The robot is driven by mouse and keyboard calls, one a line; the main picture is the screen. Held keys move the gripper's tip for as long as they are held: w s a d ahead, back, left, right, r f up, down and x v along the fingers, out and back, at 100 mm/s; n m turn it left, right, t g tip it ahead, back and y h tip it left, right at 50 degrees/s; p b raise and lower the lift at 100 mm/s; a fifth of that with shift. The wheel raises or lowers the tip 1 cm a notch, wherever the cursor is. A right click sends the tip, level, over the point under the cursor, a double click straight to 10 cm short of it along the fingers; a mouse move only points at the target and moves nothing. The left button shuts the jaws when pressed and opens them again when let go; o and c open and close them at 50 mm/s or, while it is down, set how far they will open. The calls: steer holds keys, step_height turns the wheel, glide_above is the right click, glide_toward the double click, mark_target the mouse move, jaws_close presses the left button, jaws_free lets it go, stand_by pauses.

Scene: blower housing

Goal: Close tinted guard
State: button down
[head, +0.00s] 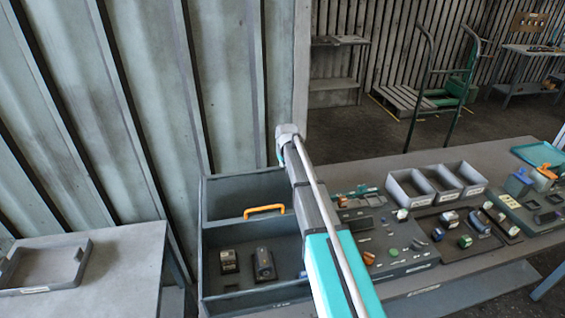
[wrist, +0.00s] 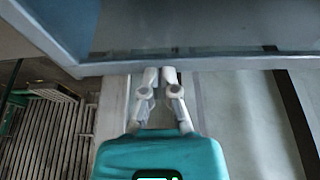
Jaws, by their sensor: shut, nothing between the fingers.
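The tinted guard (head: 242,197) is a grey see-through panel in a blue-grey frame, standing raised at the back of the open grey housing (head: 203,268) in the head view. An orange handle (head: 264,210) shows low in front of it. In the wrist view the guard's frame edge (wrist: 220,63) and dark tinted pane (wrist: 190,25) fill the top. My gripper (wrist: 160,72) is shut and empty, its fingertips at that frame edge; I cannot tell whether they touch. In the head view my arm reaches past the housing's right side, and the fingers are hidden.
Two dark blocks (head: 263,264) stand inside the housing. Small parts and grey bins (head: 410,187) cover the bench to the right. A side table with a tray (head: 45,266) stands left. A corrugated wall (head: 130,100) rises close behind; a green cart (head: 452,90) stands farther back.

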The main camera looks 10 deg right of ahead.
mark_target(292, 192)
steer(key=shift+s, duration=0.1)
stand_by(0.3)
steer(key=s, duration=1.9)
steer(key=shift+s, duration=0.25)
steer(key=shift+w, duration=0.2)
steer(key=w, duration=0.3)
steer(key=shift+w, duration=0.25)
steer(key=shift+w+r+p, duration=0.1)
steer(key=shift+r+p, duration=0.2)
steer(key=shift+p, duration=0.05)
steer(key=shift+p+v, duration=0.8)
steer(key=shift+v, duration=0.2)
steer(key=p+v, duration=0.7)
steer(key=shift+r, duration=0.15)
